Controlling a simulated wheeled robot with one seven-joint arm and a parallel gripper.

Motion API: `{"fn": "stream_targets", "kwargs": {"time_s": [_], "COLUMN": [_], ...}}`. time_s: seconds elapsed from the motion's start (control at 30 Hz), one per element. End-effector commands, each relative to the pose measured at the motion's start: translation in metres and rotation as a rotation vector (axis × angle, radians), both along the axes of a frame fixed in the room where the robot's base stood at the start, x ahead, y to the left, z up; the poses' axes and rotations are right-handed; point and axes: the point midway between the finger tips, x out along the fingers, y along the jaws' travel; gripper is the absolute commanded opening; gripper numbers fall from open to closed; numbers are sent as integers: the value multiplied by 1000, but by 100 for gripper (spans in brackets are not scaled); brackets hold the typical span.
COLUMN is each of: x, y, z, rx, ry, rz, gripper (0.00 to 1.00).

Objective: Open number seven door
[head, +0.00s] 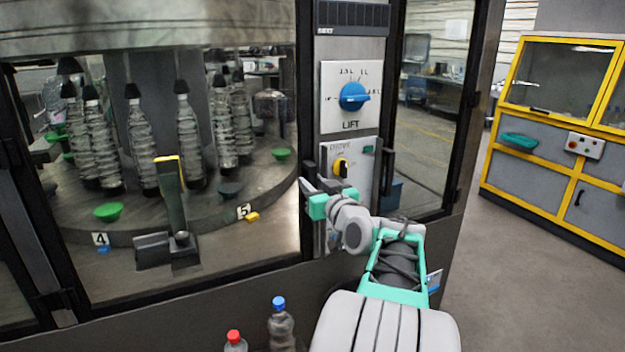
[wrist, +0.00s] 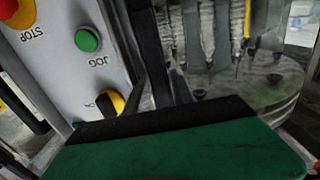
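The machine has glass doors in dark frames. No number seven label is readable on any door. The left door (head: 85,297) shows bottles behind its glass, and a right door (head: 450,120) is beyond the control panel. Both look shut. A black vertical handle (head: 387,170) is on the right door. My gripper (head: 312,196) is at the left door's right edge, beside the lower control panel. In the wrist view a green finger pad (wrist: 180,150) fills the bottom, close to a dark upright bar (wrist: 150,55). I cannot tell whether it touches or grips the bar.
The control panel has a blue LIFT knob (head: 354,96) and a yellow-black switch (head: 341,167); a green JOG button (wrist: 88,40) shows in the wrist view. Bottles with red (head: 234,340) and blue (head: 279,303) caps stand in front. A yellow-framed cabinet (head: 560,130) is right, with free floor before it.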

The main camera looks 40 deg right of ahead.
Motion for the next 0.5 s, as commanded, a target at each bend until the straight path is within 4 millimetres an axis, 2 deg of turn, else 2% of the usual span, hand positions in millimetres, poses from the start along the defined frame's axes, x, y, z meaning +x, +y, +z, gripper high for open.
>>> {"fn": "stream_targets", "kwargs": {"time_s": [0.23,0.5], "x": [1,1], "y": [-1,-1], "z": [-1,-1], "rx": [0,1], "ry": [1,2], "rz": [-1,-1], "gripper": [28,6]}}
